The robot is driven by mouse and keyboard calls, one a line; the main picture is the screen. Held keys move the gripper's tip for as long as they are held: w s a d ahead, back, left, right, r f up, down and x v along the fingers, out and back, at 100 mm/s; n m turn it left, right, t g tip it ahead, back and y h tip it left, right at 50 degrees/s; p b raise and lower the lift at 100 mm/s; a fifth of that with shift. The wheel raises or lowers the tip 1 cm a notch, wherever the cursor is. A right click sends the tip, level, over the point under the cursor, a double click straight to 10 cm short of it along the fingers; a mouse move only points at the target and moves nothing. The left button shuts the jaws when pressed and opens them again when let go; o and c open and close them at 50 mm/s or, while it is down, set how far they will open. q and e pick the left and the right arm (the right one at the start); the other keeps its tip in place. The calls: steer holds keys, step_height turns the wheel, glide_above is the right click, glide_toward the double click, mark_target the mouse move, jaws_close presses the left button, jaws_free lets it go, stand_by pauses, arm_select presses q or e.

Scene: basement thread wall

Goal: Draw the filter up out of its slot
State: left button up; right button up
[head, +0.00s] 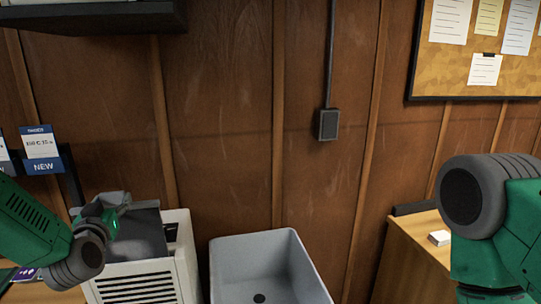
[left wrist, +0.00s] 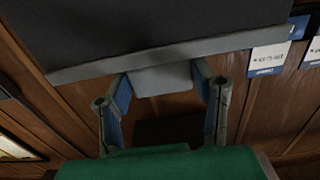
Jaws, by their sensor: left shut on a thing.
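The filter (head: 140,238) is a dark grey panel with a lighter grey rim. It stands above the top of a white louvred unit (head: 185,262) at the lower left of the head view. My left gripper (head: 122,205) is at its upper edge. In the left wrist view the fingers (left wrist: 163,90) are shut on a pale grey tab on the rim of the filter (left wrist: 150,30). The slot is hidden behind the filter, and I cannot tell whether its lower edge is still inside. My right arm shows at the right, but its gripper is out of frame.
A grey open bin (head: 262,244) stands just right of the unit. A wooden desk (head: 420,245) is at the right. A dark shelf (head: 90,16) hangs above at the upper left. Blue and white labelled cards (head: 42,150) are left of the unit.

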arm_select(q)
step_height(320, 180, up, 10)
steer(key=p, duration=0.5)
steer(key=shift+p, duration=0.3)
steer(key=shift+s, duration=0.1)
